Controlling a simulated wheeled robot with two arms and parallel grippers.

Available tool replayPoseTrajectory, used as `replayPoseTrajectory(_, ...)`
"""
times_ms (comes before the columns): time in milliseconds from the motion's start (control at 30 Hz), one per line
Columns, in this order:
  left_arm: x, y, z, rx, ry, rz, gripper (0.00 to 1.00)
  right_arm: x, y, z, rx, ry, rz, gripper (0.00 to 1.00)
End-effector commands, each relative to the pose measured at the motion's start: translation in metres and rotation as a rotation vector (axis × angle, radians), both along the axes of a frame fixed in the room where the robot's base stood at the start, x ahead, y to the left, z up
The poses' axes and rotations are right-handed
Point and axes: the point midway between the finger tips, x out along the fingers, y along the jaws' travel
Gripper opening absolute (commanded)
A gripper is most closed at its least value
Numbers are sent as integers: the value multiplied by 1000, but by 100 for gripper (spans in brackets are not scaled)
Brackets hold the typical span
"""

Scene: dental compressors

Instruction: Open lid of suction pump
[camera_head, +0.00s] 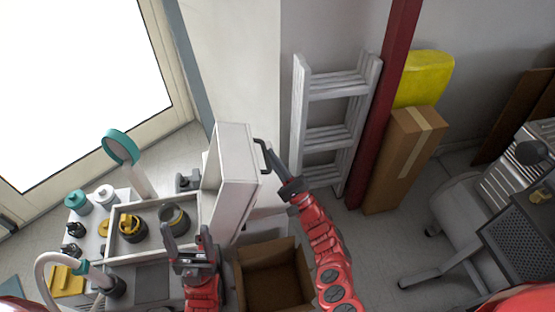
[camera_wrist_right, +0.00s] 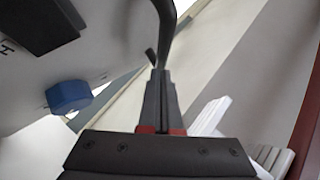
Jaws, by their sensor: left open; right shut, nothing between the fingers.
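The suction pump's white lid (camera_head: 234,178) stands raised and nearly upright in the head view, beside the tray of fittings. A dark curved handle (camera_head: 264,158) juts from its right side; it also shows in the right wrist view (camera_wrist_right: 166,30). My right gripper (camera_head: 284,182) is shut and empty, its fingertips close to the handle. In the right wrist view the shut fingers (camera_wrist_right: 157,85) point at the handle's bar; I cannot tell if they touch it. My left gripper (camera_head: 187,238) is open and empty, over the front of the unit, left of the lid.
An open cardboard box (camera_head: 272,275) stands on the floor between my arms. Jars and fittings (camera_head: 133,226) fill the tray at left, near a teal-rimmed round mirror (camera_head: 121,147). A white ladder (camera_head: 335,110) and red post (camera_head: 385,95) stand behind. A blue knob (camera_wrist_right: 68,96) shows close by.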

Motion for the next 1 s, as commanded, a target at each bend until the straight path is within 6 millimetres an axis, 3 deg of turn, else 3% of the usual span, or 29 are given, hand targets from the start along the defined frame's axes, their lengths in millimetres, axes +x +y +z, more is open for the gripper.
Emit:
replayPoseTrajectory(267, 0, 0, 1, 0, 0, 0, 74, 0, 0, 1, -1, 0, 0, 0)
replayPoseTrajectory(633, 0, 0, 42, 0, 0, 0, 74, -8, 38, 45, -170, -39, 2, 0)
replayPoseTrajectory(1000, 0, 0, 43, 0, 0, 0, 74, -9, 44, 45, -208, -44, -1, 0)
